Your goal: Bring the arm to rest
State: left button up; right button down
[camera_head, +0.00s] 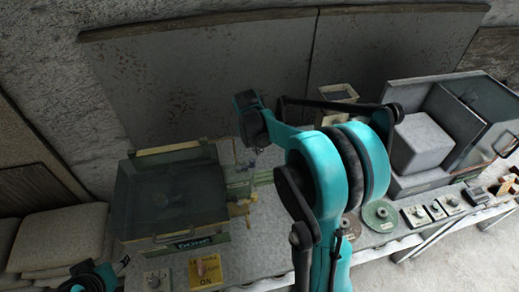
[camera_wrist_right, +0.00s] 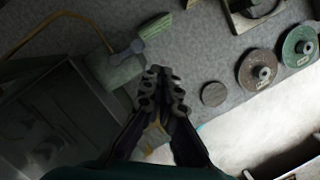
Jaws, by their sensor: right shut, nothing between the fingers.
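My right arm rises through the middle of the head view, bent over the workbench (camera_head: 262,225). A teal and black part of my left side shows at the lower left of the head view, but no left fingers are visible.
A lidded machine (camera_head: 170,200) stands left of the arm, and a grey box in an open cabinet (camera_head: 420,144) stands right. A brown disc (camera_wrist_right: 258,68) and a green disc (camera_head: 380,215) lie on the bench. Sacks (camera_head: 60,238) are stacked at left.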

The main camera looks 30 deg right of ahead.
jog(key=s+a+r+m+t+y, duration=0.1)
jog(key=s+a+r+m+t, duration=0.2)
jog(key=s+a+m, duration=0.75)
jog(key=s+a+r+m+t+y, duration=0.1)
jog(key=s+a+r+m+t, duration=0.2)
jog(key=s+a+m, duration=0.7)
jog(key=w+d+f+m+b, duration=0.1)
jog(key=d+f+b, duration=0.1)
jog(key=f+b, duration=0.7)
jog(key=w+d+f+m+b, duration=0.1)
jog(key=d+f+m+b, duration=0.1)
jog(key=f+b, duration=0.7)
jog(key=shift+w+d+f, duration=0.15)
jog(key=shift+d, duration=0.15)
jog(key=shift+m, duration=0.25)
